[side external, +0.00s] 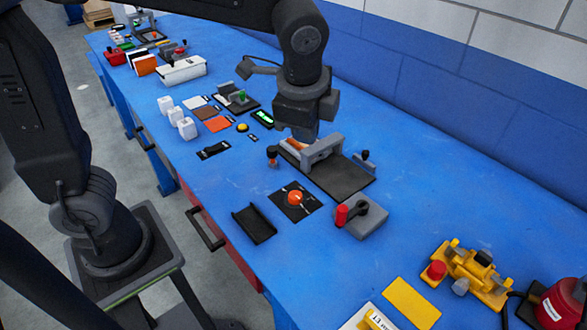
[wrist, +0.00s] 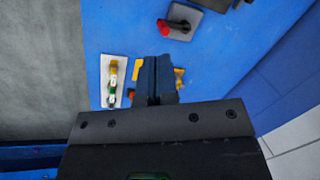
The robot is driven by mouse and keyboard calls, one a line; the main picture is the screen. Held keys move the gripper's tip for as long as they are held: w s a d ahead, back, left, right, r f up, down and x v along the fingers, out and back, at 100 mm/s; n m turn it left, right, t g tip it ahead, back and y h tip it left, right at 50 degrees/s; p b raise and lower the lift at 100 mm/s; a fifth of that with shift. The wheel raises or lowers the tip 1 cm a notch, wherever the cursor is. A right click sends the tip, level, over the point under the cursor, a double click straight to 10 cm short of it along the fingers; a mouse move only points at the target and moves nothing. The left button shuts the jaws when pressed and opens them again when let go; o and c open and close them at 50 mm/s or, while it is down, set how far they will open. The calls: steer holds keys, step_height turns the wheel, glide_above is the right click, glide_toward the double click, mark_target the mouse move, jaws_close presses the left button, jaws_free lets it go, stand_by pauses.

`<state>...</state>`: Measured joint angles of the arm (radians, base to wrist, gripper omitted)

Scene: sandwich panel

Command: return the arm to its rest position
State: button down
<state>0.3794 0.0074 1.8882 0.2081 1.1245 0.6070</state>
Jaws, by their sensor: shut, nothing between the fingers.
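My gripper (side external: 304,132) points down over the middle of the blue bench, by a dark plate with a grey bracket (side external: 322,150). Its tips are partly hidden behind that bracket, and I cannot tell whether they touch anything. In the wrist view the dark fingers (wrist: 154,78) are pressed together with nothing between them. They cover part of a yellow object behind them.
A grey block with a red handle (side external: 362,215), an orange knob on a black plate (side external: 295,198) and a black channel (side external: 254,224) are nearby. A yellow fixture (side external: 470,270) stands at right. White blocks (side external: 187,128) stand left. A brick wall (side external: 440,80) runs behind the bench.

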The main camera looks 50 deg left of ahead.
steer(key=s+a+n+t+h, duration=0.1)
steer(key=s+a+n+t, duration=0.2)
steer(key=s+a+n, duration=0.7)
steer(key=s+n, duration=0.2)
steer(key=shift+s+r, duration=0.3)
